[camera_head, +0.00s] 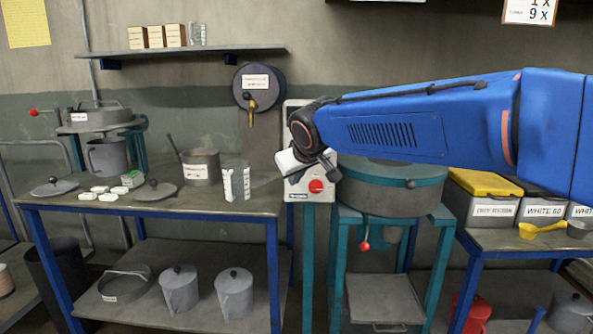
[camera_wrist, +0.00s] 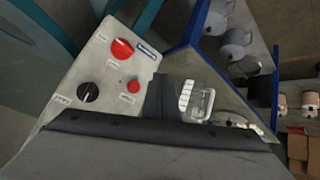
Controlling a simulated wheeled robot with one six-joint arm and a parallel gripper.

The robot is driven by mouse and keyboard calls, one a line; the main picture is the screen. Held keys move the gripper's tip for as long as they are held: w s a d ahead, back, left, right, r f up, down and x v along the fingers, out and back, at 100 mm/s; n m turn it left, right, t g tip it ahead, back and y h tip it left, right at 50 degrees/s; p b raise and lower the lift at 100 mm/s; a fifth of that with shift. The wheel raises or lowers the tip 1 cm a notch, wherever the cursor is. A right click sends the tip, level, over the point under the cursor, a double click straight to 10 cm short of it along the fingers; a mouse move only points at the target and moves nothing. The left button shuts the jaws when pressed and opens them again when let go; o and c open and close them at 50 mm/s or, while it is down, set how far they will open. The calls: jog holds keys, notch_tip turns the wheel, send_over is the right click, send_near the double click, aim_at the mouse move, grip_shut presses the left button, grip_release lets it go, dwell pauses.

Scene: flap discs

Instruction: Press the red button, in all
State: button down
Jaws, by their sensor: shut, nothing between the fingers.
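A pale control panel (camera_head: 293,188) hangs on the wall in the middle of the head view. A large round red button (camera_head: 316,186) is on its lower part, beside a blue label. In the wrist view the panel (camera_wrist: 75,75) carries this large red button (camera_wrist: 122,49), a smaller red button (camera_wrist: 133,86) and a black knob (camera_wrist: 88,92). My gripper (camera_head: 326,166) is shut and empty, in front of the panel just above the large red button in the head view. In the wrist view a dark fingertip (camera_wrist: 158,88) is beside the smaller button; contact cannot be told.
A workbench (camera_head: 215,204) with pots, lids and clear beakers (camera_head: 236,182) stands left of the panel. A teal stand with a grey drum (camera_head: 390,195) is close on the right.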

jog(key=w, duration=0.6)
jog(key=shift+w+d, duration=0.1)
jog(key=shift+w, duration=0.1)
dwell(2.0)
jog(key=shift+w, duration=0.7)
dwell(0.8)
jog(key=shift+s, duration=0.9)
jog(key=s, duration=0.5)
dwell(0.6)
